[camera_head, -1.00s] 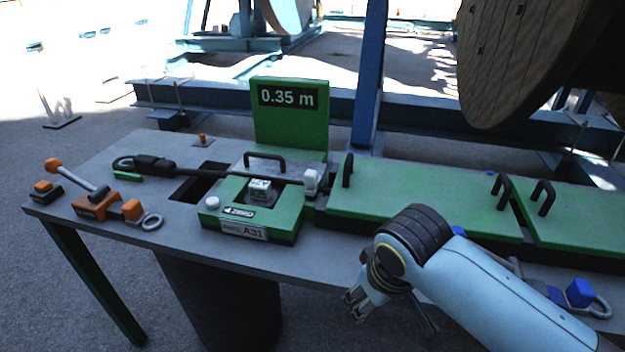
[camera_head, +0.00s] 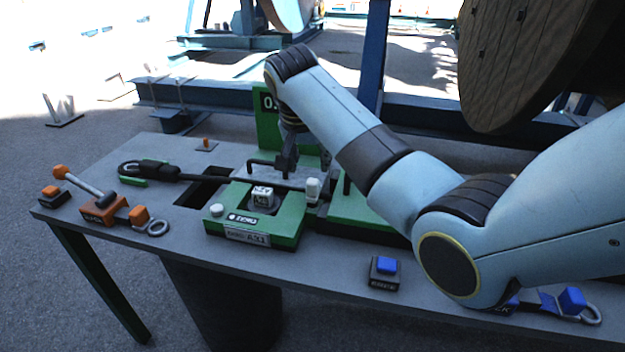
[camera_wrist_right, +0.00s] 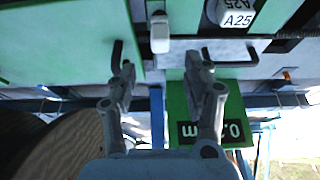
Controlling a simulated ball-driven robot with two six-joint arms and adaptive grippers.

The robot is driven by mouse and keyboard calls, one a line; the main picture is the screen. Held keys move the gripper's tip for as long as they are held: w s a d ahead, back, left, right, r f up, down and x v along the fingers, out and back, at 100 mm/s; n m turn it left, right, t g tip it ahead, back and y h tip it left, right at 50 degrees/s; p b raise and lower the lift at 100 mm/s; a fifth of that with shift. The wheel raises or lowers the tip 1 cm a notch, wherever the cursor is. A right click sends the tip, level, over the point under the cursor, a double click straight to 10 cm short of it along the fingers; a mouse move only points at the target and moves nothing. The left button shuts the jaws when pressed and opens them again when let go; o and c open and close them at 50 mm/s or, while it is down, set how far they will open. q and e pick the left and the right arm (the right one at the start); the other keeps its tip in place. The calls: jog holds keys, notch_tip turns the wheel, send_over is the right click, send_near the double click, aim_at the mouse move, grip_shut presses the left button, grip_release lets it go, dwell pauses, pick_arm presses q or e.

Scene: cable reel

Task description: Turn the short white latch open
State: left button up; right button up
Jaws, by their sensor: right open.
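The short white latch (camera_head: 312,188) stands upright at the right end of the green meter housing, beside the black cable. In the right wrist view the white latch (camera_wrist_right: 160,36) lies just beyond the fingertips, roughly in line with the gap between them. My right gripper (camera_head: 287,162) points down behind the housing, left of and behind the latch. In the wrist view the right gripper (camera_wrist_right: 161,72) has its two fingers spread wide with nothing between them. I see no contact with the latch. My left gripper is out of view.
The green housing (camera_head: 285,230) holds a white block (camera_head: 262,196); a round white knob (camera_head: 217,210) sits at its left. Black handles rise close to my fingers. An orange lever (camera_head: 90,188) is on the left, a blue button (camera_head: 386,266) at the front. My arm covers the right side.

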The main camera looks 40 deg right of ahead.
aim_at(312, 180)
jog(key=x, duration=0.8)
jog(key=shift+w+f+b, duration=0.15)
jog(key=shift+b, duration=0.25)
jog(key=shift+c, duration=0.4)
grip_shut()
